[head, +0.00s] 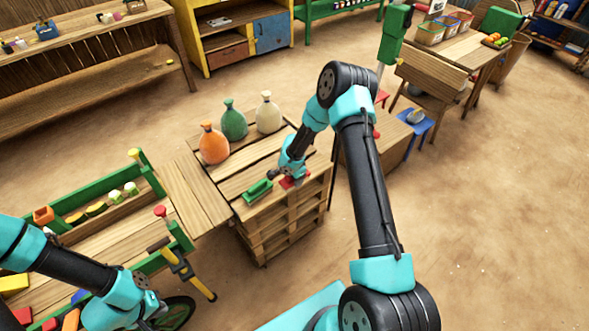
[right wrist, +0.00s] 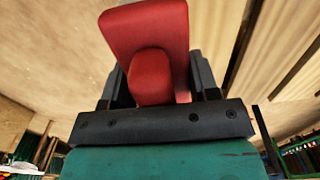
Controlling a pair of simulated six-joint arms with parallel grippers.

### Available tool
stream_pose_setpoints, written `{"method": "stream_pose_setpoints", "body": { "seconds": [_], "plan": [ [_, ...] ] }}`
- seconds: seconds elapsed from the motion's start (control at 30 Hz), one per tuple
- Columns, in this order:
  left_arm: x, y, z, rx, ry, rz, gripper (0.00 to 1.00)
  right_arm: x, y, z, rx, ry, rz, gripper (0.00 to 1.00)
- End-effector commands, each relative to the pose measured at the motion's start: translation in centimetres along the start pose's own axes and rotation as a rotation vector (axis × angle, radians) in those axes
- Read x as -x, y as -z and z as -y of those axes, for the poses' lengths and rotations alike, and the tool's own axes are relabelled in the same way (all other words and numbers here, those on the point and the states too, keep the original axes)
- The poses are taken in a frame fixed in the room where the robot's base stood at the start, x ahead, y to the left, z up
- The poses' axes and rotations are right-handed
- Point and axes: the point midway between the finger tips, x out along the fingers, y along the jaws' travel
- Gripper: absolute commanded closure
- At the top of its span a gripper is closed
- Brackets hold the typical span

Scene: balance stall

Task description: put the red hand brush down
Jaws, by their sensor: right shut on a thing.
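The red hand brush (head: 295,182) is at the right gripper, low over or on the right part of the slatted wooden pallet stack (head: 262,208). In the right wrist view the red brush (right wrist: 145,28) fills the space between the dark jaws. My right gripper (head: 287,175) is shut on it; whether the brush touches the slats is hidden. My left gripper (head: 150,308) is at the lower left, beside the cart, and its fingertips are too small to read.
A green brush-like block (head: 257,190) lies just left of the red brush. Orange (head: 214,146), green (head: 233,122) and cream (head: 268,115) sacks stand along the pallet's back. A green-framed cart (head: 150,170) adjoins on the left. Bare slats lie between sacks and brushes.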

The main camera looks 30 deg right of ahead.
Motion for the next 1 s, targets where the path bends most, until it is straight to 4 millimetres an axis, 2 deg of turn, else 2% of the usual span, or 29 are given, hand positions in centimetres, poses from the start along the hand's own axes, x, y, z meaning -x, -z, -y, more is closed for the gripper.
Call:
{"method": "stream_pose_setpoints", "body": {
  "seconds": [0.53, 1.0],
  "plan": [
    [0.0, 0.0, 0.0, 0.0, 0.0, 0.0, 1.0, -0.8, 4.7, 5.9, -0.002, 0.002, 0.0, 0.71],
    [0.0, 0.0, 0.0, 0.0, 0.0, 0.0, 1.0, -0.8, 5.2, 6.6, 0.0, 0.0, 0.001, 0.71]
  ]
}}
